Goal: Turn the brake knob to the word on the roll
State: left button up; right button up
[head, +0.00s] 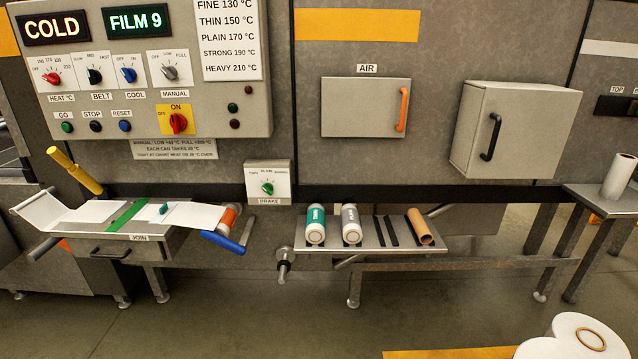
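The brake knob (268,188) is green and sits on a pale box marked BRAKE, between the control panel and the rack. Small words are printed around its top, with PLAIN at the middle; its exact pointing is too small to tell. Each carries upright lettering too small to read surely. A white film web with an orange core (229,217) lies at the JOIN table, and no word shows on it. Neither gripper is in view.
The control panel (240,110) has several knobs and buttons and shows COLD and FILM 9. The rack (375,240) also holds a bare brown core (420,226). A blue handle (224,243) projects near the JOIN table. White rolls stand at right (619,176) and lower right (560,343).

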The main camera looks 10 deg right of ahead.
aim_at(267, 187)
jog(key=z, duration=0.6)
jog(key=i, duration=0.9)
jog(key=z, duration=0.35)
